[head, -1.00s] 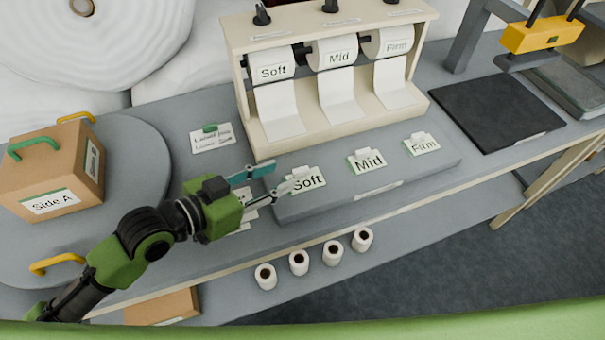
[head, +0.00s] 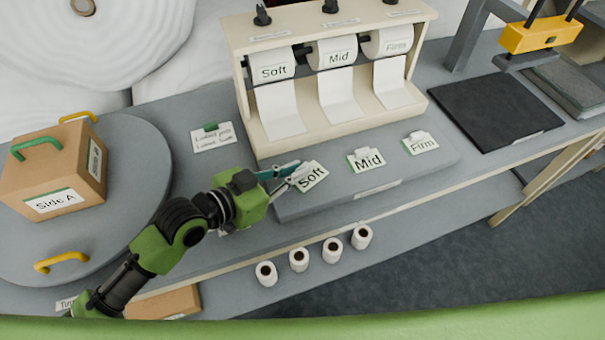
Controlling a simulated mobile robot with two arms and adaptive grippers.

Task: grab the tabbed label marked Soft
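The white tabbed label marked Soft (head: 312,177) is at the left end of the grey raised strip (head: 400,175) on the bench. It sits tilted compared with the labels marked Mid (head: 368,160) and Firm (head: 420,143), which lie flat in the same row. My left gripper (head: 296,172) has its fingers closed together at the Soft label's upper left side, where the tab is. The fingers hide the tab. My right gripper is not in view.
A wooden dispenser (head: 250,110) with Soft, Mid and Firm rolls stands behind the strip. A box marked Side A (head: 25,180) sits on a round grey turntable (head: 120,240) at left. Several small rolls (head: 299,262) stand below the bench front. A dark mat (head: 495,110) lies at right.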

